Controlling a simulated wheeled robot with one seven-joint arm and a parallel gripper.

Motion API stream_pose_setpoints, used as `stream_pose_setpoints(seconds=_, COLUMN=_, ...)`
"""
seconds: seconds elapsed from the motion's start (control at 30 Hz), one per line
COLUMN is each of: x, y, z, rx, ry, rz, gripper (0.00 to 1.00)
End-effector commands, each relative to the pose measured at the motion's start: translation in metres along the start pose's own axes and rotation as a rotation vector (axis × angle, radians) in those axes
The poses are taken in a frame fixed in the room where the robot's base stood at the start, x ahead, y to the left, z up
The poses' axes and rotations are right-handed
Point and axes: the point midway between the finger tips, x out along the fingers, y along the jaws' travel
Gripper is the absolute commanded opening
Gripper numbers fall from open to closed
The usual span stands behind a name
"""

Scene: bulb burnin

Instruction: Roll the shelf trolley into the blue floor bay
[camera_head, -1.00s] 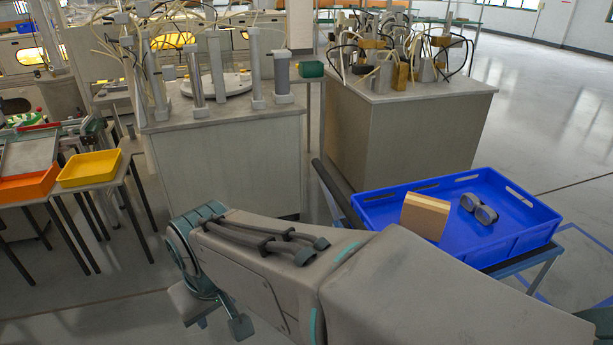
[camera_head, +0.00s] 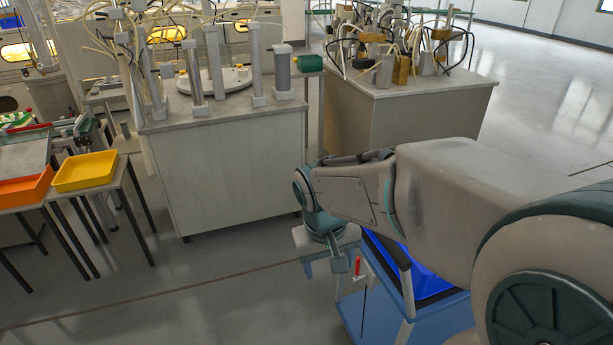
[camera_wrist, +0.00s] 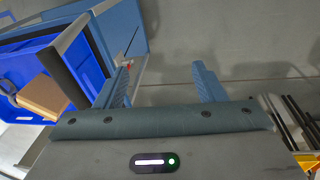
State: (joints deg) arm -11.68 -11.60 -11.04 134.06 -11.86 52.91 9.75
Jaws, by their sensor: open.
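The shelf trolley (camera_head: 360,315) stands low in the head view, largely hidden behind my arm. It has blue shelves, pale posts and a dark handle bar. A blue crate (camera_head: 431,286) sits on its top. In the wrist view the trolley (camera_wrist: 122,30) is at the upper left, with the dark handle bar (camera_wrist: 82,68) beside the left finger. My gripper (camera_wrist: 163,85) is open, with only grey floor seen between its fingers; in the head view my gripper (camera_head: 336,264) hangs at the trolley's near left end. I cannot tell whether it touches. The blue floor bay is not visible now.
A grey cabinet (camera_head: 230,165) with upright cylinders stands behind the gripper. Another cabinet (camera_head: 395,115) with cabled devices stands farther back. Yellow (camera_head: 85,171) and orange (camera_head: 25,188) trays rest on stands at left. Floor at the lower left is clear.

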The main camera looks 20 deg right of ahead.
Motion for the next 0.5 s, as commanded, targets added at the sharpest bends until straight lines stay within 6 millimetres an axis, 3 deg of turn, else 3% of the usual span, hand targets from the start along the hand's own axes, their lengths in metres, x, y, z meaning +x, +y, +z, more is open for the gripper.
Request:
stream_pose_setpoints(seconds=0.3, x=0.029, y=0.033, z=-0.076, rx=-0.018, ry=-0.126, rz=0.318, gripper=0.64)
stream_pose_setpoints(seconds=0.5, x=0.035, y=0.048, z=-0.125, rx=-0.049, ry=-0.132, rz=0.584, gripper=0.64)
